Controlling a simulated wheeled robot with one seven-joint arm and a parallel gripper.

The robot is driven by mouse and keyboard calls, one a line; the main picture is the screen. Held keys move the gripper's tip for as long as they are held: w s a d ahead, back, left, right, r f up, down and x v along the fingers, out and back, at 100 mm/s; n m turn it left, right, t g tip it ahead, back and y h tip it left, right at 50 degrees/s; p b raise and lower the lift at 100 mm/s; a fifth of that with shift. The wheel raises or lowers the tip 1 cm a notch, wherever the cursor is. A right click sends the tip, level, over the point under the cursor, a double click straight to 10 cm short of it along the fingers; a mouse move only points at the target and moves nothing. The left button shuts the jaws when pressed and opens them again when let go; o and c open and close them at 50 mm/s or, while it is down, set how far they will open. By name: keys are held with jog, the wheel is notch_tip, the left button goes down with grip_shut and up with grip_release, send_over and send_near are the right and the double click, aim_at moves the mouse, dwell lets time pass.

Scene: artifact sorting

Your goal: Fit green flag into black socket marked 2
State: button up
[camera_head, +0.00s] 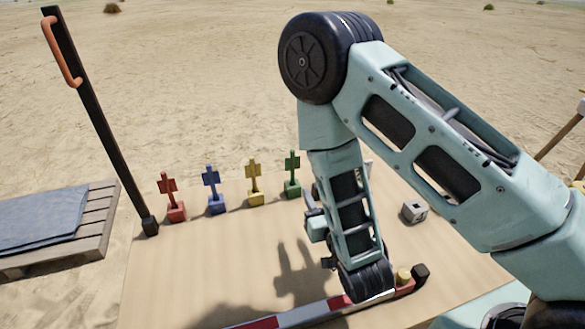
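The green flag (292,168) stands upright on its green base (292,189), at the right end of a row of flags on the sandy-coloured table. My arm comes down just right of it. My gripper (317,222) shows only in part at the left side of my forearm, right of and nearer than the green flag. Its fingertips are not clear, and I see nothing held in it. A small black block (420,273), possibly a socket, sits at the table's front right beside my wrist. No number can be read on it.
Red (168,187), blue (212,180) and yellow (254,175) flags stand left of the green one. A grey cube (413,211) and a yellow piece (403,275) lie at right. A red-and-white bar (300,315) runs along the front. A black post (100,122) rises at left.

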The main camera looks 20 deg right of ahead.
jog(key=shift+w+b, duration=1.65)
jog(key=shift+b, duration=0.9)
jog(key=b, duration=0.8)
send_near(293, 157)
jog(key=w, duration=0.4)
jog(key=shift+w+d+f+p, duration=0.1)
jog(key=shift+w+p, duration=0.2)
jog(key=shift+w, duration=1.35)
jog(key=shift+w+f+p, duration=0.1)
jog(key=shift+w+p, duration=0.15)
jog(key=shift+w, duration=1.45)
grip_shut()
